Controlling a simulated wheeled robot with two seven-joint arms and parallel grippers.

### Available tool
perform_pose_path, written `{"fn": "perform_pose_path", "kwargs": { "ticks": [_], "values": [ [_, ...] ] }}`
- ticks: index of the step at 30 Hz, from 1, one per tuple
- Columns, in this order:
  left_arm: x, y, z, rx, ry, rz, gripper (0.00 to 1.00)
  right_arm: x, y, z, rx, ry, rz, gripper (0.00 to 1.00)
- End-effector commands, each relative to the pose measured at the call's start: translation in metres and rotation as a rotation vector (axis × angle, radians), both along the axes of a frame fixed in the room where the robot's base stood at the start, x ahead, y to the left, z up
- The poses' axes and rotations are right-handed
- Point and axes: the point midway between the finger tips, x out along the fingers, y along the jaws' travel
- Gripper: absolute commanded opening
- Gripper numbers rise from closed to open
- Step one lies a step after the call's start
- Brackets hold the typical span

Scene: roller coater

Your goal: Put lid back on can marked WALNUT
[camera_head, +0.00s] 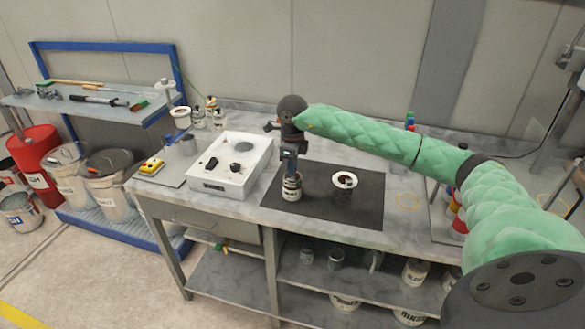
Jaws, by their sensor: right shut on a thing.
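A small can (292,188) with a pale label stands upright on the dark mat; its lettering is too small to read surely. My right gripper (290,170) points straight down at the can's top. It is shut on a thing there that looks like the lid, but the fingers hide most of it. I cannot tell whether the lid touches the rim. A white round dish or open can (345,181) with dark reddish contents sits to the right on the mat. My left gripper is not in view.
The dark mat (365,212) lies on the grey bench. A white device with knobs (228,182) stands close left of the can. Several bottles stand at the back left. The mat's front right is clear.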

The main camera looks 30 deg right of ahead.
Motion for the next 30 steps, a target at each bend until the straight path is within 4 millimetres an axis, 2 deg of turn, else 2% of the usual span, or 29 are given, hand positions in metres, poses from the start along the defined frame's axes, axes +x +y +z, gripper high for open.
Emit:
{"fn": "perform_pose_path", "kwargs": {
  "ticks": [15,30],
  "values": [
    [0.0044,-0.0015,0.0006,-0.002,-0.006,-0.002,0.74,0.0000,-0.0001,0.0001,0.000,0.000,0.000,0.00],
    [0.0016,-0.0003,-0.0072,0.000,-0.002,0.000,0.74,-0.0001,-0.0002,-0.0003,0.000,0.000,0.000,0.00]
  ]
}}
